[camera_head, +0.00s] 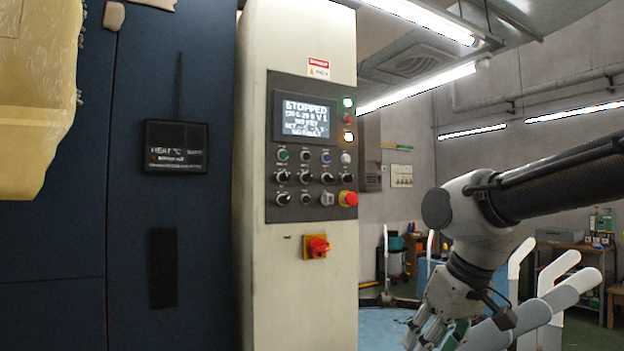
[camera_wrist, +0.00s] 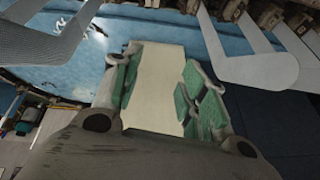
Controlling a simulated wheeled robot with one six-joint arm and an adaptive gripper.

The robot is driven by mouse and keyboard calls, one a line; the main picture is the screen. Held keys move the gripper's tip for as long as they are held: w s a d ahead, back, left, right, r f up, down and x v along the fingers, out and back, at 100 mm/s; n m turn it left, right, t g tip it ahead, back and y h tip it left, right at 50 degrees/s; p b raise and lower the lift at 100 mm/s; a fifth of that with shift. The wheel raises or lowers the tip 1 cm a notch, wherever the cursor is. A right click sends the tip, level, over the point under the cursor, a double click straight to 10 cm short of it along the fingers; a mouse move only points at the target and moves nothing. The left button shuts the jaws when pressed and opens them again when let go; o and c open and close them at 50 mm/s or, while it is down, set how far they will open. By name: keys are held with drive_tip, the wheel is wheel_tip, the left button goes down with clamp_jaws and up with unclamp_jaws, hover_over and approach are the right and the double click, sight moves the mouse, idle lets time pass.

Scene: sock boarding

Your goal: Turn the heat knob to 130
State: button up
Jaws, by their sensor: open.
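The control panel (camera_head: 312,235) is a dark plate on a cream cabinet in the middle of the head view. It carries several small black knobs, buttons and a lit screen (camera_head: 305,117) that reads STOPPED. The knob labels are too small to read, so I cannot tell which knob is the heat knob or where it points. My gripper (camera_head: 438,335) hangs low at the right, pointing down, well apart from the panel. In the wrist view my gripper (camera_wrist: 158,85) has its green-padded fingers spread, with a pale flat surface showing between them. The knobs do not show there.
A red emergency button (camera_head: 348,198) sits at the panel's lower right, and a red switch on a yellow plate (camera_head: 316,246) is below the panel. A black plate marked HEAT (camera_head: 176,147) is on the dark blue door. White sock boards (camera_head: 557,271) stand near my arm.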

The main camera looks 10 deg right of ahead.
drive_tip(key=w+a+r+n+t+y, duration=0.2)
drive_tip(key=w+a+r+t+y, duration=0.2)
drive_tip(key=w+a+r, duration=0.7)
drive_tip(key=t, duration=0.9)
approach(311, 178)
drive_tip(key=w, duration=0.2)
drive_tip(key=x, duration=0.7)
drive_tip(key=shift+w+a, duration=0.1)
drive_tip(key=shift+a, duration=0.35)
drive_tip(key=shift+r, duration=0.1)
clamp_jaws()
